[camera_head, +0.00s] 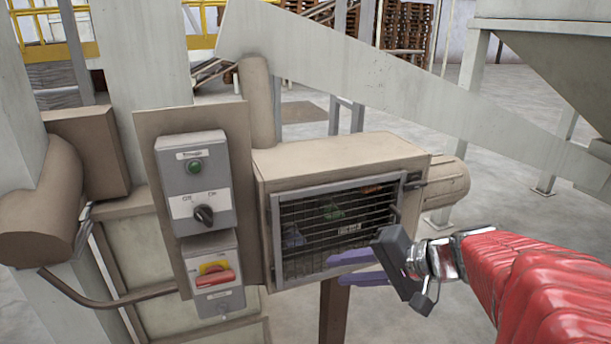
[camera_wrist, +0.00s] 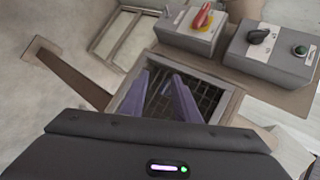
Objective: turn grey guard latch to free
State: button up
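The guard is a dark wire grille in a grey frame (camera_head: 320,179) on the front of a beige box. A small grey fitting (camera_head: 412,183) sits at the frame's upper right edge; I cannot tell surely whether it is the latch or how it is turned. My gripper (camera_head: 334,270) is in front of the grille's lower right part, with its purple fingers apart and nothing between them. In the wrist view my gripper (camera_wrist: 160,75) points at the grille, and its fingers cover part of it. The latch cannot be made out there.
Left of the guard, a grey box carries a green button (camera_head: 195,167) and a black selector knob (camera_head: 204,215). Below it is a red handle on yellow (camera_head: 214,274). A beige cylinder (camera_head: 447,182) sticks out right of the guard box. Open floor lies behind.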

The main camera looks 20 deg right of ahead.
jog(key=w+d+r+m+t+h, duration=0.1)
jog(key=d+r+m+t, duration=0.15)
jog(key=d, duration=0.45)
jog(key=w+d+r+m+t+h, duration=0.1)
jog(key=d+m+t, duration=0.15)
jog(key=d, duration=0.55)
jog(key=m+t+h, duration=0.3)
jog(key=t+h, duration=0.1)
jog(key=h, duration=0.1)
send_near(421, 187)
jog(key=s, duration=0.6)
jog(key=shift+w+d+r+y, duration=0.1)
jog(key=shift+d+y, duration=0.1)
jog(key=shift+y, duration=0.1)
jog(key=shift+w, duration=0.15)
jog(key=w, duration=1.3)
jog(key=shift+w+a, duration=0.25)
jog(key=shift+w, duration=0.05)
jog(key=shift+c, duration=0.4)
grip_shut()
